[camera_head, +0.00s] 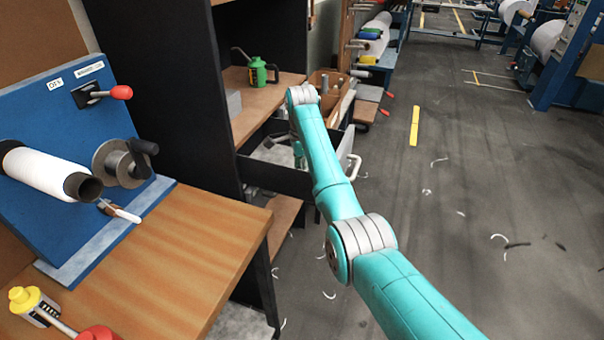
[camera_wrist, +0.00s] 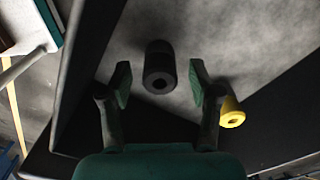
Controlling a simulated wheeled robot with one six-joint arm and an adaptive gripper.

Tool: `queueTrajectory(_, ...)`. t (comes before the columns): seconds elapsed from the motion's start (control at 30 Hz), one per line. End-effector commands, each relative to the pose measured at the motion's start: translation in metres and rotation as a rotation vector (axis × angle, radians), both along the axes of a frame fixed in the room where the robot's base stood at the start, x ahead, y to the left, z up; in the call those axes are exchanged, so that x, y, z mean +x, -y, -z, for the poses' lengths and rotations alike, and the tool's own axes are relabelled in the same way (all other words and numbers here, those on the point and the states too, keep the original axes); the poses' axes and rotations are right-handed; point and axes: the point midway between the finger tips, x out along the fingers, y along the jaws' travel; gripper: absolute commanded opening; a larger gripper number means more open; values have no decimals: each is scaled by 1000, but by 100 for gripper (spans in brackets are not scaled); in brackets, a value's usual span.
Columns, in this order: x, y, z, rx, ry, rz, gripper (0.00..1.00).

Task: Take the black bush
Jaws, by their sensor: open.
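The black bush (camera_wrist: 159,66) shows in the wrist view as a short dark cylinder with a round hole in its near end. It lies on a grey surface inside a dark-walled drawer. My gripper (camera_wrist: 158,84) is open, with one finger to the left of the bush and one to the right. Gaps show between the bush and both fingers, and I cannot tell the depth between them. In the head view my gripper (camera_head: 299,162) is small and mostly hidden by my arm at the open drawer (camera_head: 290,178). The bush is not visible there.
A yellow bush (camera_wrist: 231,112) lies close by my right finger. The drawer's dark wall (camera_wrist: 92,60) runs along the left. In the head view, a green oil can (camera_head: 262,75) stands on the shelf above, and a wooden bench (camera_head: 175,250) is at the left.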

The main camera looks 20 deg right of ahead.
Motion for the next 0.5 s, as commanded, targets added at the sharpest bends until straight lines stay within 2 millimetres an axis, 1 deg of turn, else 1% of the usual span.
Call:
queueTrajectory(0.07, 0, 0, 0, 0, 0, 0, 62)
queueTrajectory(0.1, 0, 0, 0, 0, 0, 0, 57)
queueTrajectory(0.17, 0, 0, 0, 0, 0, 0, 42)
queueTrajectory(0.2, 0, 0, 0, 0, 0, 0, 32)
queueTrajectory(0.27, 0, 0, 0, 0, 0, 0, 18)
queueTrajectory(0.3, 0, 0, 0, 0, 0, 0, 8)
queueTrajectory(0.33, 0, 0, 0, 0, 0, 0, 0)
queueTrajectory(0.5, 0, 0, -1, 0, 0, 0, 0)
